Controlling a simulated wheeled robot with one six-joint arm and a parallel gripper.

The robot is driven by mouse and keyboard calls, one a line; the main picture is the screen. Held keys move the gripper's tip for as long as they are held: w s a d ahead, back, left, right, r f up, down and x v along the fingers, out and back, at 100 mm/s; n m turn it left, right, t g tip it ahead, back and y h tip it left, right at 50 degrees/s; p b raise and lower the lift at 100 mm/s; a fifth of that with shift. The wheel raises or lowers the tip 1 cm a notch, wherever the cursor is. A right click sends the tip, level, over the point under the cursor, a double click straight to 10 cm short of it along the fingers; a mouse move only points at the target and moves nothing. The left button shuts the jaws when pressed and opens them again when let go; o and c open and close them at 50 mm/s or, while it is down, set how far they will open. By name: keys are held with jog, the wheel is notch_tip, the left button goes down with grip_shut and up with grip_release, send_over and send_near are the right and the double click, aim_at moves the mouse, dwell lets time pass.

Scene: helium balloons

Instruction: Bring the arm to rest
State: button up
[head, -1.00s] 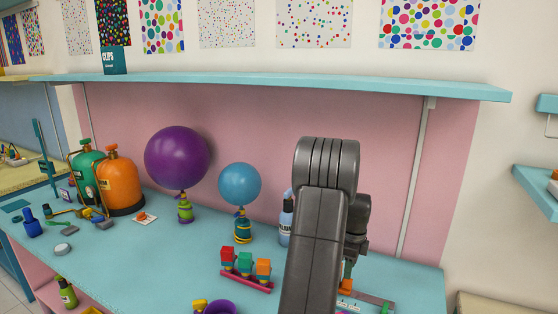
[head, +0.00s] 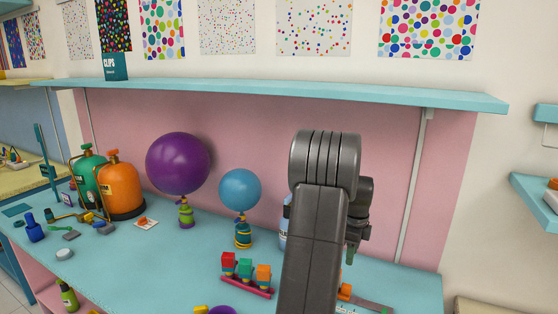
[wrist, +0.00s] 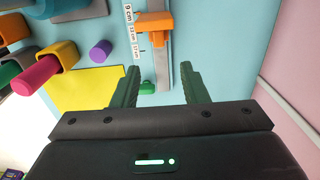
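My gripper (wrist: 156,88) shows in the wrist view with its two dark green fingers spread apart and nothing between them. It is above the turquoise bench (wrist: 205,30). A grey ruler strip with an orange slider (wrist: 155,22) lies beyond the fingers, apart from them. In the head view my arm rises at the centre right, and the gripper is largely hidden behind it. A purple balloon (head: 178,163) and a smaller blue balloon (head: 240,189) float tied to weights on the bench.
Orange (head: 121,187) and green (head: 88,163) gas tanks stand at the bench's left. A pink rack with coloured clips (head: 246,285) lies left of my arm. A turquoise shelf (head: 290,91) runs along the wall above. A yellow sheet (wrist: 85,90) shows in the wrist view.

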aim_at(347, 285)
notch_tip(347, 285, down, 14)
jog(key=b, duration=0.6)
jog(key=shift+r, duration=0.1)
jog(key=s+d, duration=0.1)
jog(key=d, duration=0.2)
jog(key=s+d, duration=0.1)
jog(key=d, duration=0.1)
jog(key=shift+s, duration=0.3)
jog(key=shift+d+r+p, duration=0.15)
jog(key=shift+r+p, duration=0.3)
jog(key=shift+p, duration=0.05)
jog(key=shift+r+p, duration=0.35)
jog(key=shift+r, duration=0.35)
